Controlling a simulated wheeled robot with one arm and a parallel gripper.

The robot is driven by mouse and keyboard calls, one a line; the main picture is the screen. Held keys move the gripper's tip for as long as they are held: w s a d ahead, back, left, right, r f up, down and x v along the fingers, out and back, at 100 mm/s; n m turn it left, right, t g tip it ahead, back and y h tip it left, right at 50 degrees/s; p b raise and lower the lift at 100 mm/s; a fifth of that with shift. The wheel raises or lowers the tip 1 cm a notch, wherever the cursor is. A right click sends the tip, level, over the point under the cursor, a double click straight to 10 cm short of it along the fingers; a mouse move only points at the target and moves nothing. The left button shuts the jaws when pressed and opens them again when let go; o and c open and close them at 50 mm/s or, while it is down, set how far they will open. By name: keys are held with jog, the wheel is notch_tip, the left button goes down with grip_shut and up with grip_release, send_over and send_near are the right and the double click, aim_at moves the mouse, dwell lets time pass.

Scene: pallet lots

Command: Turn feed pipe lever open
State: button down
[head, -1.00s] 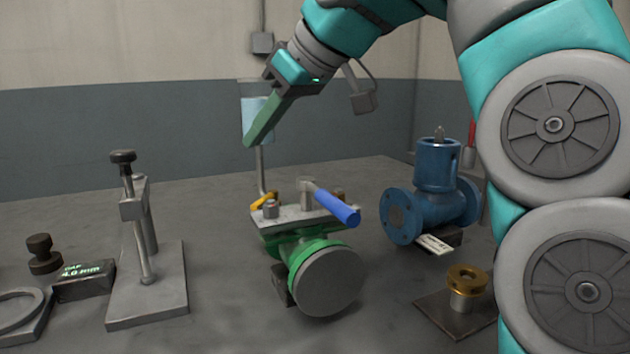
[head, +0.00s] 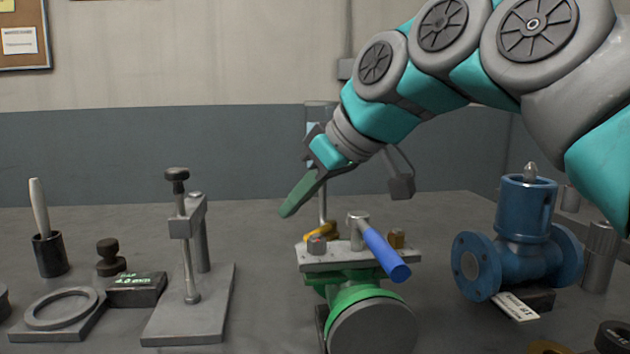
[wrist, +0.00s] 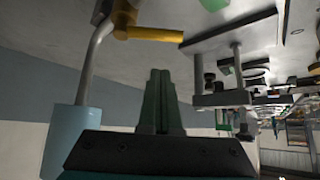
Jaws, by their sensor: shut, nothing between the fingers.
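A yellow lever (head: 318,233) sits at the foot of a thin grey upright pipe (head: 323,205), behind a green valve body (head: 350,290). In the wrist view, which looks upside down, the yellow lever (wrist: 150,34) sticks out sideways from the bent pipe (wrist: 95,60). A light blue cylinder (wrist: 62,140) is on the pipe's other end. A blue handle (head: 384,253) on top of the green valve points toward the camera. My gripper (head: 287,213) has its green fingers together and empty, above and left of the yellow lever, apart from it. The fingers (wrist: 160,75) also show closed in the wrist view.
A blue valve (head: 520,235) stands to the right. A grey clamp stand (head: 188,285), a black gauge block (head: 136,289), a ring (head: 62,308) and a dark cup (head: 49,255) stand left. The bench (head: 258,225) is clear between the clamp stand and the green valve.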

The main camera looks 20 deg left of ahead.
aim_at(314, 231)
jog(key=shift+s+d+f, duration=0.2)
jog(key=shift+d+f, duration=0.25)
jog(key=shift+d, duration=0.3)
jog(key=shift+s+d+f, duration=0.2)
jog(key=shift+d+f, duration=0.2)
jog(key=shift+d, duration=0.3)
jog(key=shift+s+d, duration=0.1)
jog(key=shift+n, duration=0.3)
